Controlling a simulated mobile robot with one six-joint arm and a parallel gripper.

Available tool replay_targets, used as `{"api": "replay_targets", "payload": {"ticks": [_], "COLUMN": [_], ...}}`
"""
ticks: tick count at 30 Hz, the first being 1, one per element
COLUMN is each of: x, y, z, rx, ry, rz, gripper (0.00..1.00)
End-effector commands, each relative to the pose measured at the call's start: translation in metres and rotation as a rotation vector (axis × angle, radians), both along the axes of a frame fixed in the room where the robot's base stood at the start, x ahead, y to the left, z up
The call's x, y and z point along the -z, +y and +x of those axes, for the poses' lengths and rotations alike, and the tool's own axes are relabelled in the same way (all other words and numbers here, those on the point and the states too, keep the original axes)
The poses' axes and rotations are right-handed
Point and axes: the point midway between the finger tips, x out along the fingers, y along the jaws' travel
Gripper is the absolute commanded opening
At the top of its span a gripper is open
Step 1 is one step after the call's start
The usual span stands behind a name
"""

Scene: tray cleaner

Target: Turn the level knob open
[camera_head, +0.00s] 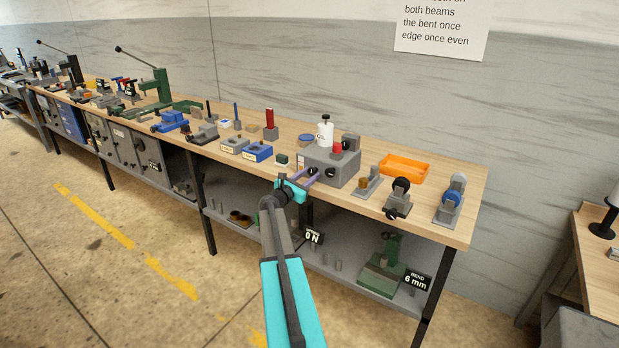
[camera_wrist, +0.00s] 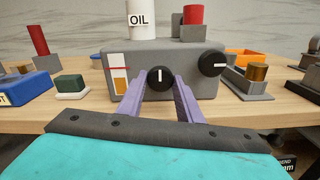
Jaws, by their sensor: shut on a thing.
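A grey box (camera_wrist: 190,88) stands on the bench with two round black knobs on its front. My gripper (camera_wrist: 160,80) is shut on the left knob (camera_wrist: 160,72), with one purple finger on each side. This knob sits beside an orange-and-white level gauge (camera_wrist: 119,75), and its white mark is upright. The right knob (camera_wrist: 212,65) is free, and its white mark lies nearly level. In the head view my gripper (camera_head: 312,177) reaches the front of the grey box (camera_head: 342,167) from the bench's front side; the held knob is hard to make out there.
A white oil bottle (camera_head: 325,131) and a red-topped part (camera_head: 337,148) are on top of the box. A blue block (camera_head: 258,152) stands to the left. An orange tray (camera_head: 404,169) and small fixtures stand to the right. The bench edge runs below my gripper.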

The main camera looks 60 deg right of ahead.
Motion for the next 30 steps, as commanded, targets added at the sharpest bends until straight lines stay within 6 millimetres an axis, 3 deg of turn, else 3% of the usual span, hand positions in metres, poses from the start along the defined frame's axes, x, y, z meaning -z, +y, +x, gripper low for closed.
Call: {"api": "replay_targets", "payload": {"ticks": [30], "x": [0.0066], "y": [0.0015], "z": [-0.0001], "rx": [0.002], "ry": [-0.462], "rz": [-0.003], "gripper": [0.10]}}
